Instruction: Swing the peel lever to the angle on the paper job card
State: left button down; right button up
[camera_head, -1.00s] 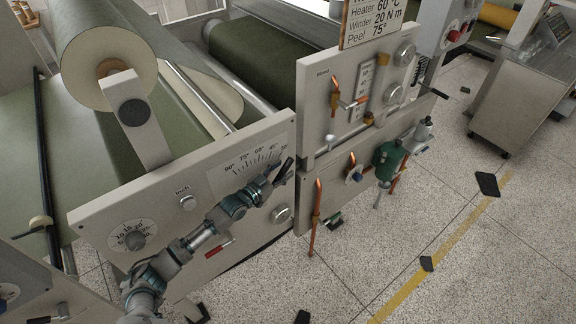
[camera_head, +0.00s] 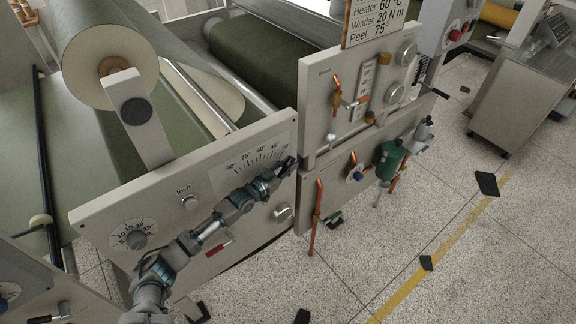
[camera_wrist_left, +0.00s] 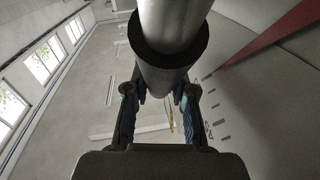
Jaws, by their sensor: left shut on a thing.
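The peel scale (camera_head: 258,158) is a pale plate on the grey front panel, with marks from 90° at its left down to lower angles at its right. My left gripper (camera_head: 277,176) is at the scale's right end, shut on the peel lever, whose dark end shows there in the head view. In the left wrist view the lever's grey cylindrical handle (camera_wrist_left: 168,75) with a dark collar lies between the fingers. A red pointed strip (camera_wrist_left: 275,45) shows at the right there. The job card (camera_head: 374,22) reads Heater 60 °C, Winder 20 N m, Peel 75°. My right gripper is out of view.
On the same panel are an inch button (camera_head: 190,202), a numbered dial (camera_head: 136,240) and a silver knob (camera_head: 282,212). The neighbouring panel has copper pipes and a green valve body (camera_head: 388,158). The speckled floor to the right is mostly clear.

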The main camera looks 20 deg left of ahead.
pick_arm(q)
jog(key=shift+f, duration=0.1)
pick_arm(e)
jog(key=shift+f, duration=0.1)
